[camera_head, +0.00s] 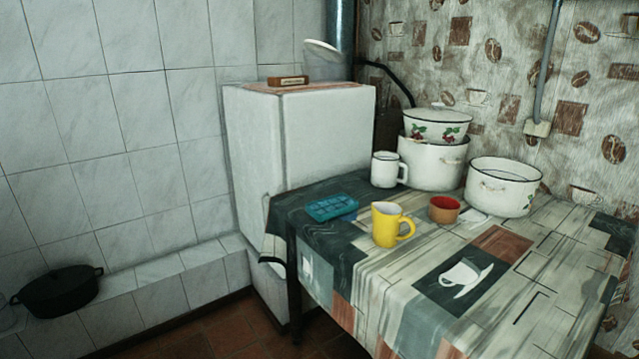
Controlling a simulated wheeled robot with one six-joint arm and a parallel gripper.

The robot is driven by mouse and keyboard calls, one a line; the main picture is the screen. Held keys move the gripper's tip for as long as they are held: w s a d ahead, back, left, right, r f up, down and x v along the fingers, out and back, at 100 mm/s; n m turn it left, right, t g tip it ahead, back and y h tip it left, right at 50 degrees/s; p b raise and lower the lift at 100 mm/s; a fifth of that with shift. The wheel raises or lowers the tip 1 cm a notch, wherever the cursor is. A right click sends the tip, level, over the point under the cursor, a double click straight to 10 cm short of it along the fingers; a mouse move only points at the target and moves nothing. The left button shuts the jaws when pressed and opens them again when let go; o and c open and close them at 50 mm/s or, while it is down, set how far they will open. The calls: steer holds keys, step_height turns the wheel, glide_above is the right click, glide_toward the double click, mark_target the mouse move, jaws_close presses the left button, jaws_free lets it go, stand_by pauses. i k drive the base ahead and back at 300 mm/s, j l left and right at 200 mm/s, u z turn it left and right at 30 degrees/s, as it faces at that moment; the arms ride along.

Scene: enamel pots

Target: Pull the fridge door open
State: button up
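The white fridge (330,140) stands against the wall behind the table, left of the picture's middle. Its narrow left face, which looks like the door (254,145), appears closed. A small handle-like detail shows low on that face, near the table's corner, but it is too small to make out well. The table and its cloth hide part of the fridge's lower body. My gripper is not in view.
The table (455,331) with a patterned cloth stands close to the fridge and holds a yellow mug (384,225), blue tray (331,207), red-brown cup (444,209), white mug (384,169) and enamel pots (503,187). A black pot (58,291) sits on the tiled ledge.

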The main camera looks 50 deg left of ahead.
mark_target(254, 118)
steer(key=u, duration=2.1)
steer(key=i+j, duration=0.35)
steer(key=i, duration=0.15)
steer(key=i+j, duration=0.65)
steer(key=i, duration=0.3)
steer(key=j+u, duration=0.05)
